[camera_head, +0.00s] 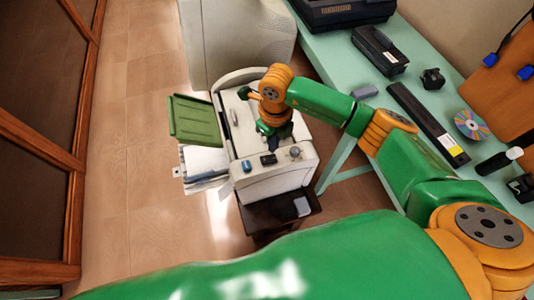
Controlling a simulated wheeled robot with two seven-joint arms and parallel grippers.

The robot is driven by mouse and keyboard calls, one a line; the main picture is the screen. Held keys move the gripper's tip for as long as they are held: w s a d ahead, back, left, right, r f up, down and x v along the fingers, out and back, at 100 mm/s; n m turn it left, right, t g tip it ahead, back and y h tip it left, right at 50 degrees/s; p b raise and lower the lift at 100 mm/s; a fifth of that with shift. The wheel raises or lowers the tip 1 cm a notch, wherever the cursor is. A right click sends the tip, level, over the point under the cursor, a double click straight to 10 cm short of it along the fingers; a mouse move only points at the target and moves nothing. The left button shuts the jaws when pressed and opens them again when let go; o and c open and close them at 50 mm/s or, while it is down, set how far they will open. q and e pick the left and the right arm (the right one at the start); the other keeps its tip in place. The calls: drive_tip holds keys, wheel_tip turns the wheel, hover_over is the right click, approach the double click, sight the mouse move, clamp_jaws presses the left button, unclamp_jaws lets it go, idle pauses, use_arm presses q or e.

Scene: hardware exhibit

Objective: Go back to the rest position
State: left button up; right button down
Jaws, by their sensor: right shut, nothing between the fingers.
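My right arm comes in from the right. Its gripper (272,140) points down over the top of a white printer-like machine (280,182), and its fingers are shut with nothing held. The fingertips are small and partly hidden by the wrist, so I cannot tell if they touch the machine. Small items sit on the machine's top near the gripper: a blue one (247,166), a black one (268,160) and a grey one (295,153). My left gripper is out of view.
A green panel (195,122) and a paper tray (206,162) stick out from the machine's left side. A mint-green table (335,52) on the right holds a black device (380,50), a long black bar (428,122) and a disc (468,125). The floor (140,150) at left is clear.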

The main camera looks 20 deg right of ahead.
drive_tip(key=shift+r+p, duration=0.35)
drive_tip(key=shift+r, duration=0.55)
